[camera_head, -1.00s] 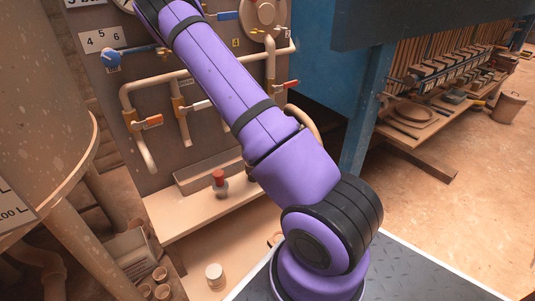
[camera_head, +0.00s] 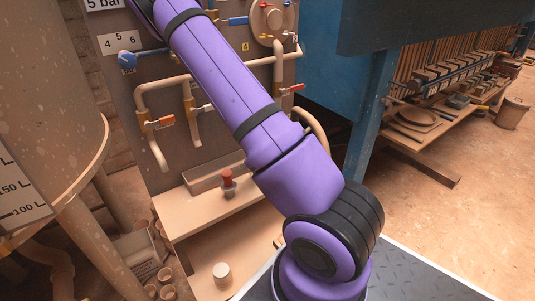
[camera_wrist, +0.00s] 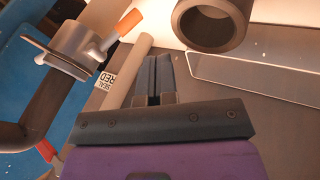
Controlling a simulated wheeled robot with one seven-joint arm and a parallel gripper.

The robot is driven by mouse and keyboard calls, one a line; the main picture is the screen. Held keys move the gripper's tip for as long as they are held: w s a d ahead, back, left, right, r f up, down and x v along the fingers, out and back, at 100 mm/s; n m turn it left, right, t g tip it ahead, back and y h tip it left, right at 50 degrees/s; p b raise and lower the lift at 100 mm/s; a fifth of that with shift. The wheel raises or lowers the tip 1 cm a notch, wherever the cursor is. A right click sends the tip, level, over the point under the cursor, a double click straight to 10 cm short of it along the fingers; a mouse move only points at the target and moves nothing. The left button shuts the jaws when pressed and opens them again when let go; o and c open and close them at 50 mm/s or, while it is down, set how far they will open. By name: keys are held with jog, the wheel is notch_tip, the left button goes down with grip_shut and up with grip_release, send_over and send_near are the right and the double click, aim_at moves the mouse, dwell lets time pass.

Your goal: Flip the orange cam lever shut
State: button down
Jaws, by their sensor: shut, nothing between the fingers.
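The orange cam lever (camera_wrist: 130,21) shows in the wrist view at the upper left. Its orange grip points up and right from a grey metal coupling (camera_wrist: 82,45) on a pipe. My gripper (camera_wrist: 154,62) is shut and empty in the wrist view, with its two dark fingers side by side. The fingertips appear to the right of and below the lever, apart from it. In the head view my purple arm runs up out of the top edge, so my gripper is out of sight there, and I cannot make out the cam lever.
The head view has a valve panel with an orange-red handle (camera_head: 166,121), a tank (camera_head: 50,100) left and open floor right.

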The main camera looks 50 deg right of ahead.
jog(key=a+f+v, duration=0.1)
jog(key=v, duration=0.7)
jog(key=shift+w+a+r, duration=0.2)
jog(key=shift+a, duration=0.15)
